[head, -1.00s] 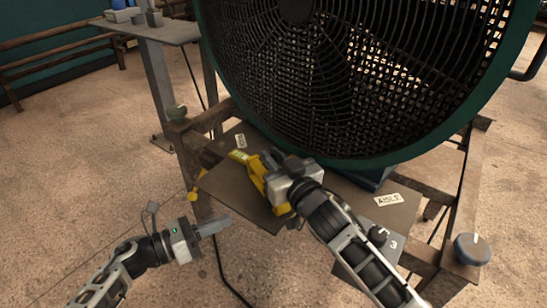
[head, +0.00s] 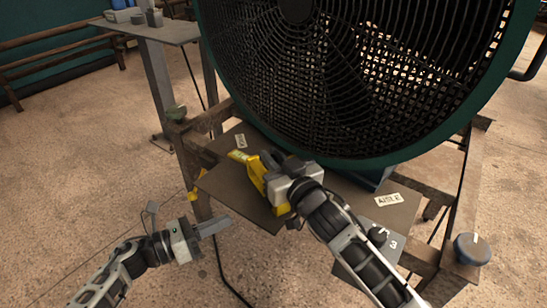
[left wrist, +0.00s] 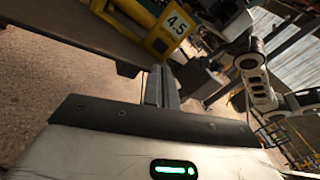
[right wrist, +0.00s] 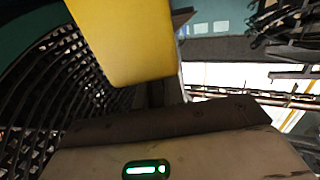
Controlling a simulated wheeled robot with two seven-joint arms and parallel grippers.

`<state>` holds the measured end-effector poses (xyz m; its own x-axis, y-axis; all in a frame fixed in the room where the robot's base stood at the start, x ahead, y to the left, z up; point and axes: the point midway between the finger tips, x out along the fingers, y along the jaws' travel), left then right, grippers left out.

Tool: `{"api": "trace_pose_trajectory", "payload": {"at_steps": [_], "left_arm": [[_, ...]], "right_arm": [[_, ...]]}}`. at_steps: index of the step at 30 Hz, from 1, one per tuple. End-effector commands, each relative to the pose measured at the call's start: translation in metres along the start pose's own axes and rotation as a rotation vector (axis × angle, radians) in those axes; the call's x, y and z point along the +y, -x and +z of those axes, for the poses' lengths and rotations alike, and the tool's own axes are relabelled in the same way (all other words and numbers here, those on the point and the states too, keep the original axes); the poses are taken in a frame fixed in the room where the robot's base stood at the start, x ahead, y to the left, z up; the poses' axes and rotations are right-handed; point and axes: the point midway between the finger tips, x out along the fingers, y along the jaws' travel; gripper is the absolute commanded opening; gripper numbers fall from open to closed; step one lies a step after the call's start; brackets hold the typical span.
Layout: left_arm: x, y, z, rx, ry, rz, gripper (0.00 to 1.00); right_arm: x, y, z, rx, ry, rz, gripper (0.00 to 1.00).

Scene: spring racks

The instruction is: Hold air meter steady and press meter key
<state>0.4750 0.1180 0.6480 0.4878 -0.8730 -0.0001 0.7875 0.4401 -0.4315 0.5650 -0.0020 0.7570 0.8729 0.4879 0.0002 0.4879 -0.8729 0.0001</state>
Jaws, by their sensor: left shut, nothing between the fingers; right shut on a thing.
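The yellow air meter (head: 256,172) is above the dark plate in front of the big fan. My right gripper (head: 278,176) is shut on it, and the gripper and arm hide part of it. In the right wrist view the meter (right wrist: 122,40) fills the upper middle as a plain yellow face. In the left wrist view the meter (left wrist: 163,36) shows a display reading 4.5. The meter key cannot be made out clearly. My left gripper (head: 222,226) is shut and empty, apart from the meter, to its lower left in the head view.
The large green-rimmed fan (head: 340,80) stands behind on a brown frame. The dark plate (head: 222,187) carries labels, one reading AISLE (head: 388,199). A black cable (head: 222,272) runs down to the floor. Floor at left is clear.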

Motion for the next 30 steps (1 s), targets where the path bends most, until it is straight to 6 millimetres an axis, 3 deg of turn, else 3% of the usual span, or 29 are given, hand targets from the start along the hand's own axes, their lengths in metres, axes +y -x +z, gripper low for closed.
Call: {"api": "trace_pose_trajectory", "payload": {"at_steps": [8, 18, 24, 30], "left_arm": [[0.001, -0.003, -0.005, 0.011, 0.021, 0.031, 0.0], [0.012, -0.015, -0.033, -0.033, 0.238, 0.428, 0.0], [0.003, -0.007, -0.022, -0.234, 0.343, 0.609, 0.0], [-0.009, 0.002, -0.009, -0.395, 0.402, 0.67, 0.0]], "right_arm": [[0.0, 0.0, 0.001, -0.002, 0.0, 0.0, 0.0], [0.0, 0.0, 0.001, -0.002, 0.0, 0.0, 0.0], [0.0, 0.0, 0.001, -0.002, 0.0, 0.0, 0.0], [0.0, 0.0, 0.001, -0.002, 0.0, 0.0, 0.0]]}}
